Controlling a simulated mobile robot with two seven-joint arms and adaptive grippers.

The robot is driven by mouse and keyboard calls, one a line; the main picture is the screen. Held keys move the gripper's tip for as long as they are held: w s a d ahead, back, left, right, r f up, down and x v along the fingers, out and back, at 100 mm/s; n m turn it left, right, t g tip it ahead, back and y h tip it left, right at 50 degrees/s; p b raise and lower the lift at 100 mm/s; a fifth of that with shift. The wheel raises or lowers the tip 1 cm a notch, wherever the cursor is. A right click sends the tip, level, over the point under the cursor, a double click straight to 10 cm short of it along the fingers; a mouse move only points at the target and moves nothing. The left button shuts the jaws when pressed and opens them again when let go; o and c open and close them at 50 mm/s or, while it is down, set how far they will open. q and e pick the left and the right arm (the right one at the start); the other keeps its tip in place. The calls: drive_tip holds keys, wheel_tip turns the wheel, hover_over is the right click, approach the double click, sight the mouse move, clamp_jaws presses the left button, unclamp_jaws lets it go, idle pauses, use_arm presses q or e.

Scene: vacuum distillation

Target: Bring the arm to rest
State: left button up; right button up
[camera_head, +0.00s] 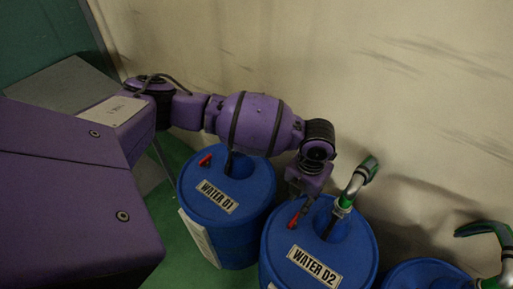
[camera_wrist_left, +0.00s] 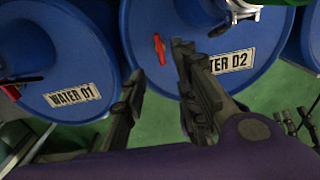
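My left arm (camera_head: 255,124) reaches in from the left, above the blue drums and along the pale wall. Its gripper (camera_head: 301,204) points down at the drum labelled WATER 02 (camera_head: 287,253), close to that drum's red lever. In the left wrist view the gripper (camera_wrist_left: 158,66) has its two dark fingers spread apart with nothing between them. The WATER 02 drum (camera_wrist_left: 147,22) and its red lever (camera_wrist_left: 159,48) lie beyond the fingertips. Whether a finger touches the drum is unclear. My right gripper is in neither view.
The drum labelled WATER 01 (camera_head: 241,245) stands under my left forearm. A metal pipe with a green band (camera_head: 348,194) rises from WATER 02. Another blue drum (camera_head: 420,274) stands at the lower right beside a second pipe (camera_head: 490,229). The wall (camera_head: 420,80) is close behind.

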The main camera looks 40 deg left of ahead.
use_arm(q)
drive_tip(key=shift+d, duration=0.1)
drive_tip(key=s+d+f+n+t+h+p, duration=0.2)
drive_tip(key=s+d+f+n+h, duration=0.1)
drive_tip(key=s+d+n, duration=0.4)
drive_tip(key=s+d+f+n+t+h+p, duration=0.25)
drive_tip(key=s+d+n, duration=0.3)
drive_tip(key=n, duration=0.35)
drive_tip(key=s+a+n+t+y+p, duration=0.4)
drive_tip(key=s+a+n+y, duration=0.1)
drive_tip(key=s+a+n, duration=1)
drive_tip(key=a+n, duration=0.3)
drive_tip(key=n, duration=0.2)
drive_tip(key=shift+a+p, duration=0.2)
drive_tip(key=shift+p, duration=0.1)
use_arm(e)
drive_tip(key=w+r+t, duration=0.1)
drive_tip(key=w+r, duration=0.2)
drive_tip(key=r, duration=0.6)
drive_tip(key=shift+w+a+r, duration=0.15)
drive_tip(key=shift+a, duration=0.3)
